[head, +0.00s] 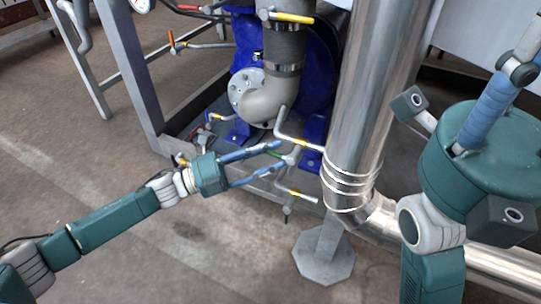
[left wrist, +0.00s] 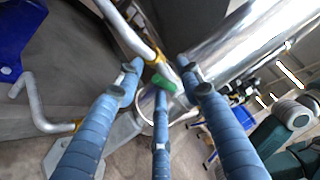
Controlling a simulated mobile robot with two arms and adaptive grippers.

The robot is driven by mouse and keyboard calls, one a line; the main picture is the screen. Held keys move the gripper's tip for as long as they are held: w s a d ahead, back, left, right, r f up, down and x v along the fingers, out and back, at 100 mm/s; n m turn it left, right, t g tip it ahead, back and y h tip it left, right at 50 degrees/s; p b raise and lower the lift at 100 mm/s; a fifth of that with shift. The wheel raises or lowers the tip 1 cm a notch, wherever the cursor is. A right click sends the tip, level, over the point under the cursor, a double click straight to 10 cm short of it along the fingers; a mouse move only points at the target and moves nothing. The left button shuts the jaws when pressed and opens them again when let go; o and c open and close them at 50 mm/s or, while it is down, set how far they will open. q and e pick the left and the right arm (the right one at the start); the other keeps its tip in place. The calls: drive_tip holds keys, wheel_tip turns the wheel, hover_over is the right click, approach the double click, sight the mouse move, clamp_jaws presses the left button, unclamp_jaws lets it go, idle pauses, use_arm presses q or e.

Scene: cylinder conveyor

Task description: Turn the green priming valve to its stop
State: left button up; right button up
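The green priming valve's handle (left wrist: 165,83) shows in the left wrist view among my left fingertips, by a grey pipe. In the head view a small bit of green (head: 274,154) shows between the fingers of my left gripper (head: 282,155). Those blue fingers are spread apart, two on one side and one on the other. I cannot tell whether any fingertip touches the handle. The middle finger partly covers the valve in the wrist view. My right gripper (head: 520,66) is at the right of the head view, far from the valve. Its fingers are partly out of frame.
A large shiny pipe (head: 370,90) stands just right of the valve and bends low to the right. A blue pump (head: 320,65) with a grey elbow (head: 272,97) is behind. Open floor (head: 90,180) lies left.

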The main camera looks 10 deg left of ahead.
use_arm(q)
clamp_jaws()
drive_tip(key=shift+f, duration=0.1)
idle(0.3)
